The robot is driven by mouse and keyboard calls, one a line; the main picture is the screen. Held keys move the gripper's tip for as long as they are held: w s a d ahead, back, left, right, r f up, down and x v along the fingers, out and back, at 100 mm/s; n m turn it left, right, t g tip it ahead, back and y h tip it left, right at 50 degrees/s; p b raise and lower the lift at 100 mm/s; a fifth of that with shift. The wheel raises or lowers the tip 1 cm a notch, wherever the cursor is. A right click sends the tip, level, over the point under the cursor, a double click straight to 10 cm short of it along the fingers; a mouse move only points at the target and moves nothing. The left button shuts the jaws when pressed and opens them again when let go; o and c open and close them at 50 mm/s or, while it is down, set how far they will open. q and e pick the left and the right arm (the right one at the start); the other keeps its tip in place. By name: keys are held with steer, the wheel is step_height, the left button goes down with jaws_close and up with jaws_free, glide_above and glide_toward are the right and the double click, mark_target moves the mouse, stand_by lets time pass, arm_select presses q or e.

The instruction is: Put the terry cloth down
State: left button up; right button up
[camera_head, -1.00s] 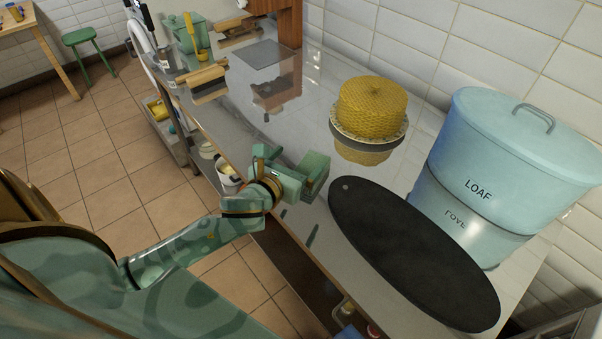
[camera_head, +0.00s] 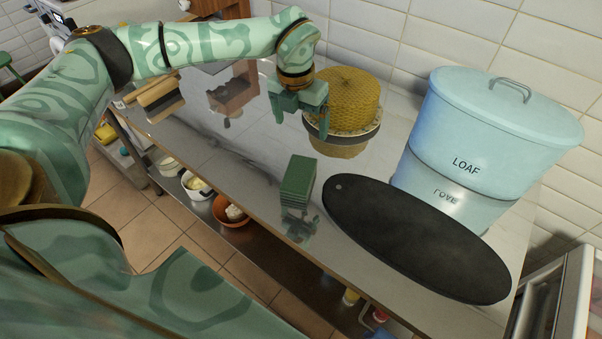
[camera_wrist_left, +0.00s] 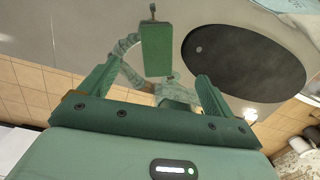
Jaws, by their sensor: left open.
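The terry cloth, a folded dark green block (camera_head: 298,180), lies on the shiny steel counter (camera_head: 225,150), close to its front edge. In the left wrist view the cloth (camera_wrist_left: 156,48) lies flat and apart from the fingers. My left gripper (camera_head: 298,118) is open and empty, above the counter, farther back than the cloth and in front of the yellow cake. Its two fingers are spread wide in the wrist view (camera_wrist_left: 153,82). My right gripper is not in view.
A dark oval board (camera_head: 415,240) lies just right of the cloth. Behind it stands a pale blue LOAF bin (camera_head: 490,135). A yellow honeycomb-patterned cake (camera_head: 350,98) stands behind my gripper. Bowls (camera_head: 230,211) sit on the shelf below.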

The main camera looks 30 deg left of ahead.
arm_select(q)
steer(key=s+n, duration=0.1)
steer(key=n, duration=0.1)
steer(key=n+g+b, duration=0.1)
steer(key=b, duration=0.1)
glide_above(299, 173)
steer(key=f, duration=1)
steer(key=shift+w+a+f, duration=0.15)
steer(key=shift+a+f, duration=0.05)
steer(key=shift+a, duration=0.2)
steer(key=shift+f, duration=0.5)
steer(key=shift+f+b, duration=0.3)
steer(key=shift+f, duration=0.05)
steer(key=f, duration=0.3)
steer(key=f+b, duration=0.1)
steer(key=shift+d+f, duration=0.2)
steer(key=shift+d, duration=0.15)
steer(key=shift+r, duration=0.1)
steer(key=shift+c, duration=0.3)
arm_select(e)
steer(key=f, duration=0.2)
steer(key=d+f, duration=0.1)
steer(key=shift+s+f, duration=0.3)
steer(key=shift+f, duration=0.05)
arm_select(q)
steer(key=c, duration=0.9)
